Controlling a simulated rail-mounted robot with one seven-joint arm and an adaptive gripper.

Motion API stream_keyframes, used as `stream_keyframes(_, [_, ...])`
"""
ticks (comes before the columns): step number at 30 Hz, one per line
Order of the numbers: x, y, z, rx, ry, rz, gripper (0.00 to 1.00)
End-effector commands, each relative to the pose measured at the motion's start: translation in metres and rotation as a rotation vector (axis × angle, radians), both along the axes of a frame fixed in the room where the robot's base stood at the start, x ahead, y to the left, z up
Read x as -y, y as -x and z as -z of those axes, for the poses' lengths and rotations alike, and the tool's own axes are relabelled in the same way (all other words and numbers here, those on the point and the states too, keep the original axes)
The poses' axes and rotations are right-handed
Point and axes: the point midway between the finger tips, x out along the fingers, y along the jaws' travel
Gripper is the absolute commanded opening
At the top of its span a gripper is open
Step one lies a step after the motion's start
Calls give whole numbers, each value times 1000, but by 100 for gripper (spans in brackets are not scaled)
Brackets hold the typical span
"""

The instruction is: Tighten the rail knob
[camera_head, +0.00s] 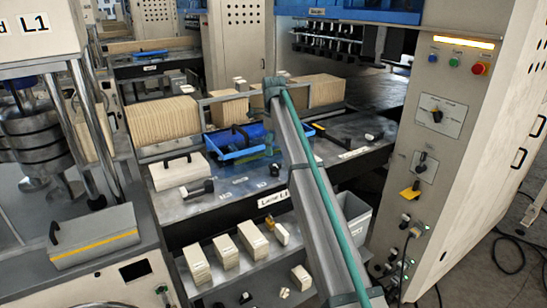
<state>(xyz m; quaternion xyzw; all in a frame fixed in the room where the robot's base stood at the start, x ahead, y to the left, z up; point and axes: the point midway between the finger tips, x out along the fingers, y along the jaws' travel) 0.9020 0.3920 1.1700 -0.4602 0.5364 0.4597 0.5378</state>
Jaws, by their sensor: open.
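I cannot tell for certain which part is the rail knob. A dark-knobbed fitting (197,188) lies at the left front of the grey worktable (232,205). Another small dark fitting (371,136) sits at the table's right end, near the machine cabinet. A metal rail (215,98) runs along the back of the table, partly hidden by stacks of brown board. A long grey link with a teal hose, apparently my arm, crosses the middle of the view and hides part of the table. My gripper is not visible, and neither fitting shows anything touching it.
A blue tray (226,151) and a white block with a black handle (178,171) stand on the table. Several small cartons (225,251) fill the lower shelf. The control cabinet (456,110) closes off the right; a grey box (95,238) stands at left.

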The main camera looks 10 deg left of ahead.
Motion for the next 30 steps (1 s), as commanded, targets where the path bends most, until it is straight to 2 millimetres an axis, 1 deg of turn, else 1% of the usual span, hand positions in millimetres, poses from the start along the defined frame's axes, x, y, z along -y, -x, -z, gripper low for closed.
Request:
stream_keyframes(1, [-1,-2,-11,2,-1,0,76])
stream_keyframes(3, [-1,-2,-23,2,-1,0,76])
stream_keyframes(6, [-1,-2,-37,1,-1,0,76])
stream_keyframes(10, [0,-1,-49,2,-1,0,76])
stream_keyframes(14, [0,-1,-53,1,0,0,76])
stream_keyframes(24, [1,-1,-52,3,-2,-3,76])
stream_keyframes(26, [4,-2,-45,19,-10,-20,76])
stream_keyframes(29, [12,-7,-24,78,-40,-90,76])
stream_keyframes(30, [17,-12,-13,117,-56,-132,76])
